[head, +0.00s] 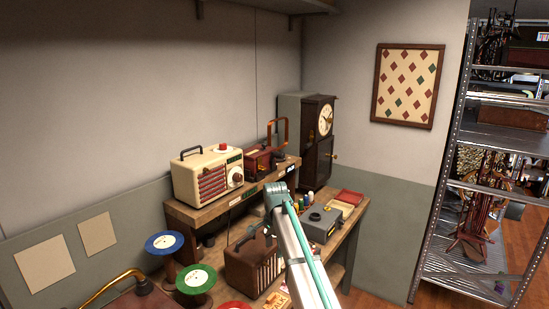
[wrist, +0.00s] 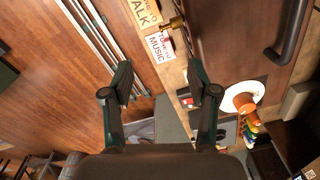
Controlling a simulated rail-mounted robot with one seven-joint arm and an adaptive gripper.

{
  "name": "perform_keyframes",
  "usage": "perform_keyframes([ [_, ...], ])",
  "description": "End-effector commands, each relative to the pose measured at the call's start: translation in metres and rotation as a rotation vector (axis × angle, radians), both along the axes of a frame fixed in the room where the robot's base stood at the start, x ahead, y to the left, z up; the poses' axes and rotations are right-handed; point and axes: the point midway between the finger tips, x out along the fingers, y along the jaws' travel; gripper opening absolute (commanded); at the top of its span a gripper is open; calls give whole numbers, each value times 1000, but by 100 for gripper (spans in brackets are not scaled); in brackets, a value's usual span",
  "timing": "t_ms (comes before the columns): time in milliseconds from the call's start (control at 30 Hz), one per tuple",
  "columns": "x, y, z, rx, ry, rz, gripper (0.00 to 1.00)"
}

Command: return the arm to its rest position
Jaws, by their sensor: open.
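My arm (head: 302,252) rises from the bottom edge of the head view, in front of the wooden workbench. Its upper end stands before the bench's raised shelf. My gripper cannot be made out in the head view. In the wrist view my gripper (wrist: 161,84) has its two dark fingers spread well apart, with nothing between them. Below the fingers are a wooden edge and floor. It appears to touch nothing there.
A cream radio (head: 208,178) and a red device (head: 262,161) stand on the raised shelf. A brown radio (head: 251,265), a grey box (head: 321,223) and a dark clock (head: 318,143) are close by. A metal rack (head: 446,180) stands right. Floor shows between bench and rack.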

Motion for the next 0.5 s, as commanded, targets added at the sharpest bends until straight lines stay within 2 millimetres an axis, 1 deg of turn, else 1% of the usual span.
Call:
perform_keyframes([
  [33, -26, -18, -32, -4, 8, 51, 59],
  [67, -37, -27, -48, -5, 9, 87, 59],
  [100, -51, -39, -70, -7, 11, 138, 59],
  [167, -74, -56, -100, -10, 13, 218, 59],
  [200, -90, -67, -120, -11, 14, 271, 59],
  [267, -116, -84, -148, -13, 17, 353, 59],
  [300, -135, -95, -165, -15, 18, 408, 59],
  [367, -163, -109, -189, -16, 20, 491, 59],
  [400, -181, -118, -204, -17, 21, 543, 59],
  [467, -207, -130, -222, -19, 22, 619, 59],
  [500, -223, -137, -232, -20, 23, 666, 59],
])
